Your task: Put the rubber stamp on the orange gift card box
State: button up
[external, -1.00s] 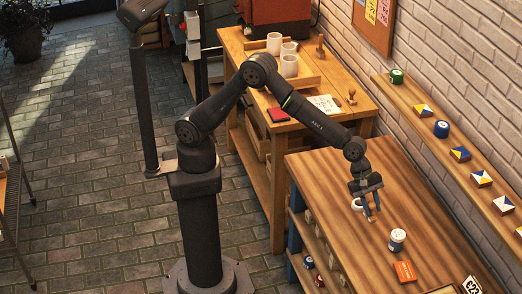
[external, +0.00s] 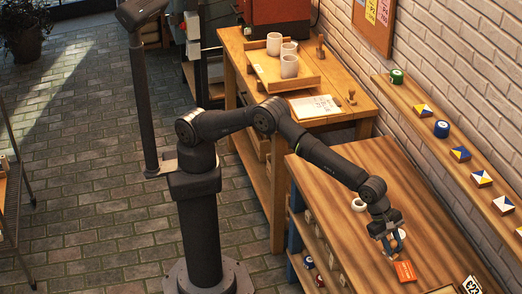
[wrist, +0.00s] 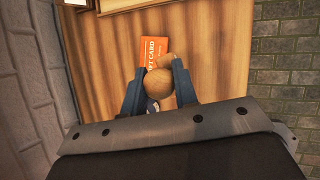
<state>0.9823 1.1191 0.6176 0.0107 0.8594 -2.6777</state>
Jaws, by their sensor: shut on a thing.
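The orange gift card box (external: 404,271) lies flat near the front edge of the wooden bench. In the wrist view the orange box (wrist: 153,48) lies just beyond my fingertips, its lower part hidden by the stamp. My gripper (external: 393,246) points down above the bench, just behind the box in the external view. In the wrist view my gripper (wrist: 159,88) is shut on the wooden rubber stamp (wrist: 159,82), whose rounded handle sits between the blue fingers. The stamp's underside is hidden, so I cannot tell its height over the box.
A blue-and-white object (wrist: 152,105) shows beneath my gripper, close to the box. A white ring-shaped item (external: 358,205) lies farther back on the bench. A wall shelf (external: 493,205) holds several small boxes and rolls.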

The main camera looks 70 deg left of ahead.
jog(key=shift+w+a+f, duration=0.15)
jog(key=shift+w+f, duration=1.05)
jog(key=shift+f, duration=0.2)
jog(key=shift+w+a+f, duration=0.2)
jog(key=shift+w+f, duration=0.95)
jog(key=shift+f, duration=0.2)
jog(key=shift+w+a+f, duration=0.15)
jog(key=shift+w+f, duration=1.05)
jog(key=shift+f, duration=0.2)
jog(key=shift+f, duration=0.15)
jog(key=o, duration=1)
jog(key=shift+a+r, duration=0.1)
jog(key=shift+r, duration=0.4)
jog(key=v, duration=1.1)
jog(key=shift+s+a+r, duration=0.1)
jog(key=shift+a, duration=0.1)
